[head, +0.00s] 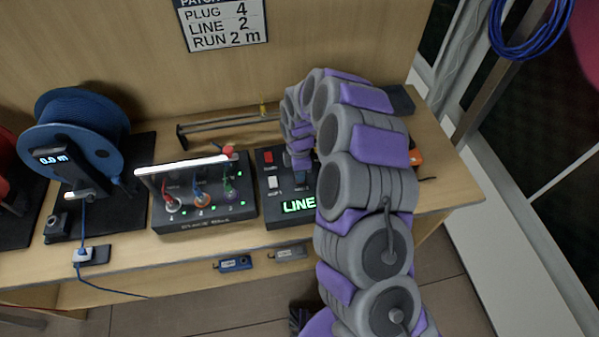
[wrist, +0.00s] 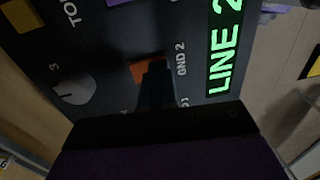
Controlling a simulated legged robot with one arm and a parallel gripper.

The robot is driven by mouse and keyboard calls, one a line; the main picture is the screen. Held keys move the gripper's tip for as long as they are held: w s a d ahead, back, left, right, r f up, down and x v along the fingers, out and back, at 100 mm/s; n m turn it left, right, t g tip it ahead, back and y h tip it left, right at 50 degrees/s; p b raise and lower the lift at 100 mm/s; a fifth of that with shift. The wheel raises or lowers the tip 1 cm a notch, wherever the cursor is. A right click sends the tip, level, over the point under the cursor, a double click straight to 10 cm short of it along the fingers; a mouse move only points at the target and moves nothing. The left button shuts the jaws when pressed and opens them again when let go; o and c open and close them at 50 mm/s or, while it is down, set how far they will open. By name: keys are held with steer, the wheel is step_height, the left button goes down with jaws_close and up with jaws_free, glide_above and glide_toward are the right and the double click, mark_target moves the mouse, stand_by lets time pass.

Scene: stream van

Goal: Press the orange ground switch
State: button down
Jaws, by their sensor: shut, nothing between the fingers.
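The orange ground switch (wrist: 147,67) shows in the wrist view beside the label "GND 2", on a dark control panel (wrist: 110,50). My gripper (wrist: 154,76) is shut and empty, its dark tip over the orange switch and covering part of it. I cannot tell whether the tip touches the switch or whether the switch is pressed. In the head view my gripper (head: 300,170) reaches down onto the same panel (head: 280,216). There my arm hides the panel's right part, and the orange switch does not show.
The panel has a lit LINE display (head: 299,205), a red switch (head: 268,158), a white switch (head: 273,182) and a knob (wrist: 75,87). A patch box (head: 205,215) with a white bar stands left of it. A blue cable reel (head: 75,130) stands farther left.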

steer(key=shift+w, duration=0.2)
steer(key=shift+w+a, duration=0.15)
steer(key=shift+w, duration=0.4)
steer(key=shift+w+a, duration=0.1)
steer(key=shift+r, duration=0.2)
